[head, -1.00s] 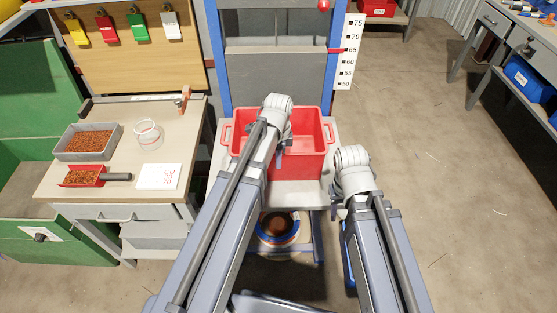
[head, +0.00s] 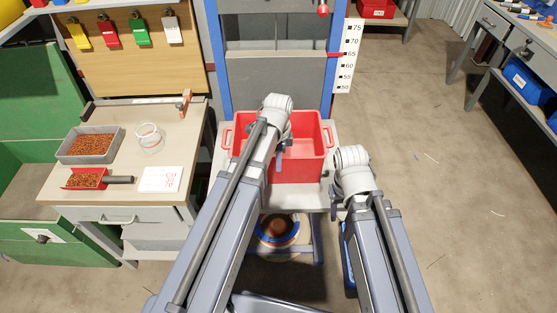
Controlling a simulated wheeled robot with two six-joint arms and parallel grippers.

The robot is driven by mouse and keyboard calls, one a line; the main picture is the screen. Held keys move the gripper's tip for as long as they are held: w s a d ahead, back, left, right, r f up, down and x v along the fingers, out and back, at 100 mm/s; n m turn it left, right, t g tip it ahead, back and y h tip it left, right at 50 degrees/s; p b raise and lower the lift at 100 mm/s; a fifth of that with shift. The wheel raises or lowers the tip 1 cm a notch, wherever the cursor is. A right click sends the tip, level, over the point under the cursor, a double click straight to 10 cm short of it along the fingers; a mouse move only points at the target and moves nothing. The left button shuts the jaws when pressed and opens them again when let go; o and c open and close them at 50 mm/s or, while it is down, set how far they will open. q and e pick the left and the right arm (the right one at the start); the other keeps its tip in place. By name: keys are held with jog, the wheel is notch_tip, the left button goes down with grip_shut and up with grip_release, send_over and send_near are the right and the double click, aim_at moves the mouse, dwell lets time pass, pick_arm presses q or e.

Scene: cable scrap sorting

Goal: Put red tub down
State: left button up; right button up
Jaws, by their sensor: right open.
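The red tub (head: 310,165) is upright on the grey platform (head: 312,197) of the blue-framed stand, and appears to rest on it. It has a handle at each side, and its visible inside looks empty. My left arm reaches across the tub's front. My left gripper (head: 280,160) is over the tub's middle, mostly hidden behind its own wrist, so its jaws cannot be read. My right gripper (head: 334,197) is low beside the tub's right front corner, apart from the tub. It is open and partly hidden by its wrist.
At left, a workbench holds a grey tray (head: 67,158) of copper bits, a red scoop (head: 73,182), a clear cup (head: 149,149) and a white card (head: 161,179). A height scale (head: 348,55) stands right of the stand. The floor at right is clear.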

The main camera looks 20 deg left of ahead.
pick_arm(q)
notch_tip(320, 180, up, 11)
jog(key=p, duration=0.9)
jog(key=shift+f+p, duration=0.2)
jog(key=shift+p, duration=0.15)
jog(key=s+d+n+y, duration=0.1)
jog(key=s+d+n, duration=0.9)
jog(key=s, duration=0.4)
jog(key=shift+n, duration=0.5)
jog(key=shift+a, duration=0.15)
